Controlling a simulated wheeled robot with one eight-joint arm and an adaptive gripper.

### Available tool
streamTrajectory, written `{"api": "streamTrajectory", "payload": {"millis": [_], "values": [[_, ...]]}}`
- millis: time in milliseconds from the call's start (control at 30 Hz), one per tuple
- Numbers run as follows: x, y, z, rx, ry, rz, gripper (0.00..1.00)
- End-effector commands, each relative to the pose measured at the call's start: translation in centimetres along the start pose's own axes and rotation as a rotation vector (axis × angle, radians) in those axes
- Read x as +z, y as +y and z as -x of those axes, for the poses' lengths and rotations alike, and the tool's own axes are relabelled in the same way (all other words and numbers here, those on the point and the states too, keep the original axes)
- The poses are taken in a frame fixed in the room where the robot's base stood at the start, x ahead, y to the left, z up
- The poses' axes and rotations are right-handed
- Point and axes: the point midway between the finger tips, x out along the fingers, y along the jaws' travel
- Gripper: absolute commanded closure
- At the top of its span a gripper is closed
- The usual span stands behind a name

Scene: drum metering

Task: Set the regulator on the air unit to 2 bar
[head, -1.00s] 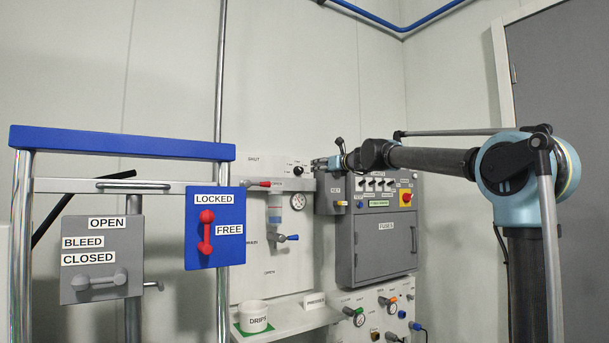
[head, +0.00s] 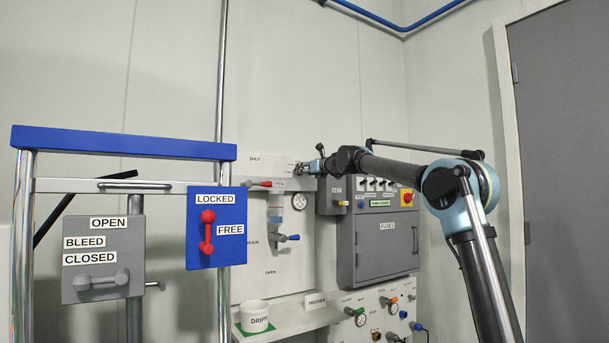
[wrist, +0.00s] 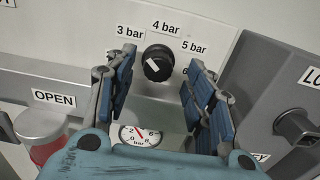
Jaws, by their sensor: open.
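The regulator knob (wrist: 157,62) is a black round knob with a white mark, on the pale panel in the wrist view. Labels 3 bar, 4 bar and 5 bar surround it; another at right is partly hidden by a finger. The mark's exact setting is hard to tell. My gripper (wrist: 159,68) is open, one blue-padded finger on each side of the knob; contact is not visible. Below is a round gauge (wrist: 140,135) with a red needle, partly covered by my gripper. In the head view my gripper (head: 308,167) hides the knob; the gauge (head: 299,201) shows below.
A grey fuse cabinet (head: 386,245) with a key box (head: 333,195) stands close at right. A red-handled valve (head: 262,184) marked OPEN is left of the knob. A drip cup (head: 254,316) stands on the shelf. A blue-topped frame (head: 120,142) is at left.

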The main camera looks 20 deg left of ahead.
Motion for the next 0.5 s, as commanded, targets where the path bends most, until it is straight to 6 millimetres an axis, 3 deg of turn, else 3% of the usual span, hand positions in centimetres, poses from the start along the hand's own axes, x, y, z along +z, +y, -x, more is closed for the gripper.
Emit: {"api": "streamTrajectory", "payload": {"millis": [200, 500], "values": [[0.0, 0.0, -1.9, 0.0, 0.0, 0.0, 0.51], [0.0, 0.0, -2.5, 0.0, 0.0, 0.0, 0.51]]}}
